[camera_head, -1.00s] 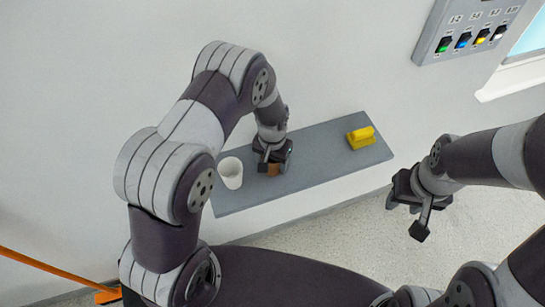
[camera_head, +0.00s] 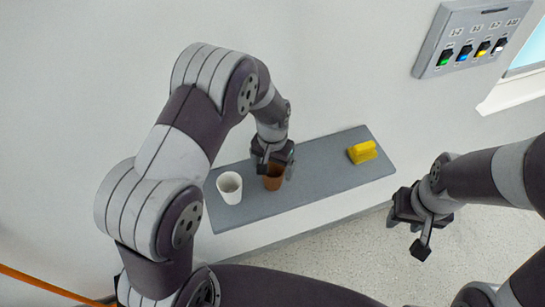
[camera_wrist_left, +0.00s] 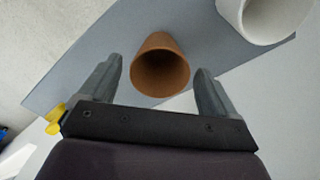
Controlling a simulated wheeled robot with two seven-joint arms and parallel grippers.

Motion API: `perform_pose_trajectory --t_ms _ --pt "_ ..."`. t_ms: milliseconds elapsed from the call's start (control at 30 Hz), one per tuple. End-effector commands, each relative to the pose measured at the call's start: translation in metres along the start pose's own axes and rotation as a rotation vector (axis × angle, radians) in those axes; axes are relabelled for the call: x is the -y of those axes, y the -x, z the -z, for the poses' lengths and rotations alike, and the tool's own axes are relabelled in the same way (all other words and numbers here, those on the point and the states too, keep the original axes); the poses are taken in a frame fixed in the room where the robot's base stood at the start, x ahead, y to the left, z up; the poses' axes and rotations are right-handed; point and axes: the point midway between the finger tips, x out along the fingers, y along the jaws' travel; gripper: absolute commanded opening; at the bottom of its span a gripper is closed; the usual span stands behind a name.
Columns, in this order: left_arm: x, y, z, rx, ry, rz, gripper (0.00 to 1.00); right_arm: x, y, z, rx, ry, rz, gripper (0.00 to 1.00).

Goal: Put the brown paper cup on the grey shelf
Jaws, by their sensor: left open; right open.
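The brown paper cup (camera_head: 273,180) stands upright on the grey shelf (camera_head: 310,183), partly hidden by my left gripper (camera_head: 271,163) in the head view. In the left wrist view the brown cup (camera_wrist_left: 160,67) lies between and beyond the two open fingers of my left gripper (camera_wrist_left: 157,88), with a gap visible on each side. The gripper is above the cup, apart from it. The grey shelf also shows in the left wrist view (camera_wrist_left: 85,70). My right gripper (camera_head: 406,236) is open and empty, over the floor to the right of the shelf.
A white cup (camera_head: 230,187) stands on the shelf just left of the brown cup. A yellow object (camera_head: 362,152) sits near the shelf's right end. The shelf between it and the brown cup is clear. A switch panel (camera_head: 474,40) is on the wall at upper right.

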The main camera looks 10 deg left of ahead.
Motion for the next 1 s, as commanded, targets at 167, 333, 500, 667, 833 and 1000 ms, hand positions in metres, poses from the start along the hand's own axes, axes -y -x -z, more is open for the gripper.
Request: perform_pose_trajectory --t_ms 167,333,500,667,833,1000 --pt "0.000 0.036 0.001 -0.004 0.000 0.000 0.91 0.000 -0.016 -0.002 0.000 0.000 0.000 0.43" --pt "0.000 0.062 0.000 -0.002 0.001 0.000 0.91 0.000 -0.021 -0.002 0.000 0.000 0.000 0.43" --pt "0.015 0.085 -0.038 -0.033 0.052 0.000 0.91 0.000 -0.020 -0.002 0.000 0.000 0.000 0.43" --pt "0.028 0.099 -0.106 -0.089 0.129 0.004 0.91 0.000 -0.020 -0.002 0.000 0.000 0.000 0.43" --pt "0.031 0.100 -0.146 -0.117 0.169 0.007 0.91 0.000 -0.020 -0.002 0.000 0.000 0.000 0.43" --pt "0.031 0.099 -0.149 -0.116 0.171 0.007 0.91 0.000 -0.020 -0.002 0.000 0.000 0.000 0.43"
